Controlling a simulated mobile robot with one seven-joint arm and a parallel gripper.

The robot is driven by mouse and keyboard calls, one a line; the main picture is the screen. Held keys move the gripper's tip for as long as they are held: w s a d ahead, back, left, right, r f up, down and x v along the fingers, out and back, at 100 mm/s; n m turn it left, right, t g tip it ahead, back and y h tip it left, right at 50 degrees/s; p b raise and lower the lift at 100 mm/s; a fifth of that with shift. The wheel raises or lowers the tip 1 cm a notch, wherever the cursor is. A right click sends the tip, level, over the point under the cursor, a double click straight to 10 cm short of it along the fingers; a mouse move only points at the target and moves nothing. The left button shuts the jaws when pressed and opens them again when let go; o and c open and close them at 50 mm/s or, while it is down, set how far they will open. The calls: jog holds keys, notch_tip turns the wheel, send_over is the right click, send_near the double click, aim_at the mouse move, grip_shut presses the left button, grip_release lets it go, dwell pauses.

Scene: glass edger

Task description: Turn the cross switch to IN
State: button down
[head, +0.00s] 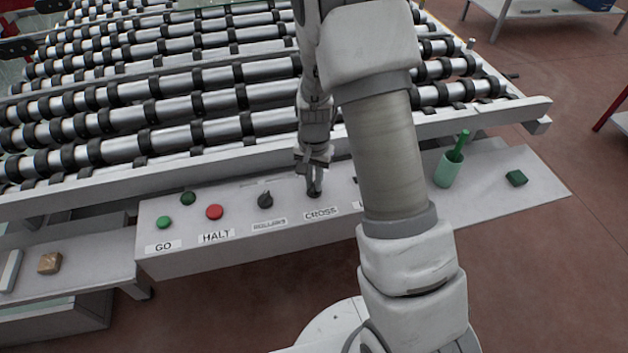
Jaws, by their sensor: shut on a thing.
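The control panel (180,260) is a long grey box in front of the roller conveyor. The cross switch (315,195) is a dark knob above the label CROSS (321,213). My gripper (314,184) points down over it and is shut on it. The fingers hide much of the knob, so I cannot tell which way it points. No IN marking is readable.
Left of the cross switch are the dark rollers knob (265,200), the red HALT button (214,212) and the green GO button (163,223). My arm hides part of the panel.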

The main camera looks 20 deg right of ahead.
aim_at(314, 185)
jog(key=c, duration=0.9)
grip_release()
jog(key=shift+r, duration=8.75)
